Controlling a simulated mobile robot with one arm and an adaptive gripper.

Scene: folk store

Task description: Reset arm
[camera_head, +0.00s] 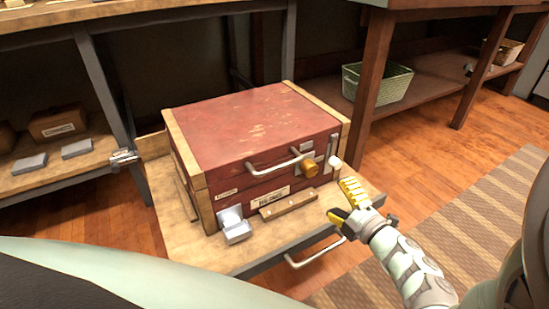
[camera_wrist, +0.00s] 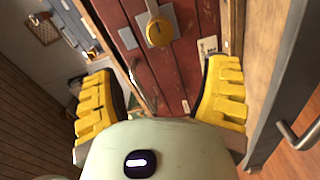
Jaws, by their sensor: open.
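My gripper (camera_head: 346,202) has yellow fingers and is at the front right corner of a wooden cart top, just right of a red wooden chest. Its two fingers are spread apart and nothing shows between them; the wrist view also shows the open gripper (camera_wrist: 160,100). My arm reaches up from the lower right of the head view.
The red chest (camera_head: 250,130), lid closed, has a metal handle (camera_head: 280,162) and a round brass knob (camera_head: 311,169). It rests on the wooden cart top (camera_head: 240,258). A green basket (camera_head: 377,83) sits on a low shelf behind. A striped rug (camera_head: 450,220) covers floor at right.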

